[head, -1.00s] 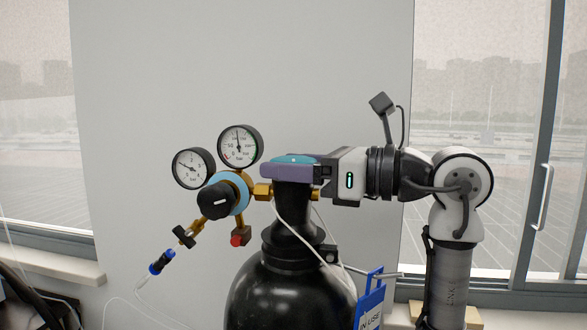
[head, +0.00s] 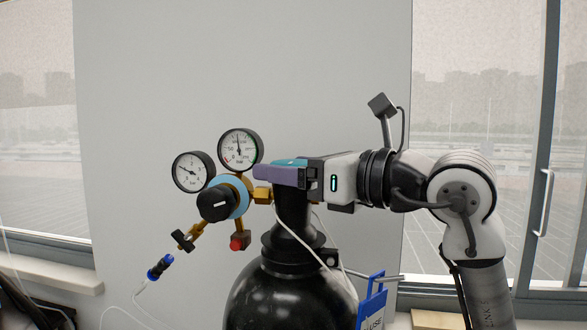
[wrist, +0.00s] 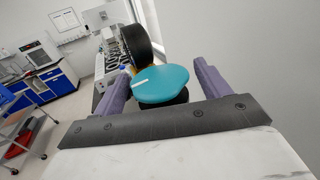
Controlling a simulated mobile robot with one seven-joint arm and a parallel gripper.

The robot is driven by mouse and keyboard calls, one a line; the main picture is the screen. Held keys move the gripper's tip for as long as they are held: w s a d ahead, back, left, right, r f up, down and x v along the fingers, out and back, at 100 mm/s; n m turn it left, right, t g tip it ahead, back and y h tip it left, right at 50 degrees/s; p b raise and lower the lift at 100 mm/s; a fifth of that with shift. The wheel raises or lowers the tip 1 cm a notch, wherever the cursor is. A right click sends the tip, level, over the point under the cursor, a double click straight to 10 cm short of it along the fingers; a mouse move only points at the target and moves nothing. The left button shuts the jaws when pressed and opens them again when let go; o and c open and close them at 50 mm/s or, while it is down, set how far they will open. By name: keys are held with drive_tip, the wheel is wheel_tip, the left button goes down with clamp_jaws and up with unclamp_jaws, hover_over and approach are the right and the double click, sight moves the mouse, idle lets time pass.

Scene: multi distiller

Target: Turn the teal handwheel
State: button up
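The teal handwheel (wrist: 165,84) is a flat disc with a white mark near its left side, on top of the black gas cylinder's neck (head: 292,215). In the head view, it (head: 288,162) is mostly hidden behind my gripper (head: 282,176). In the wrist view, my gripper's two purple fingers (wrist: 163,84) are spread apart, one on each side of the wheel. I cannot tell whether both fingers press on the rim.
A regulator with two round gauges (head: 240,149) and a black knob (head: 217,203) stands close to the left of the fingers. A blue-edged tag (head: 373,296) hangs at the cylinder's right. The wall behind is bare. Windows lie on both sides.

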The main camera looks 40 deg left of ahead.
drive_tip(key=w+d+b, duration=0.2)
drive_tip(key=d+b, duration=0.1)
drive_tip(key=d, duration=1)
drive_tip(key=shift+d, duration=0.35)
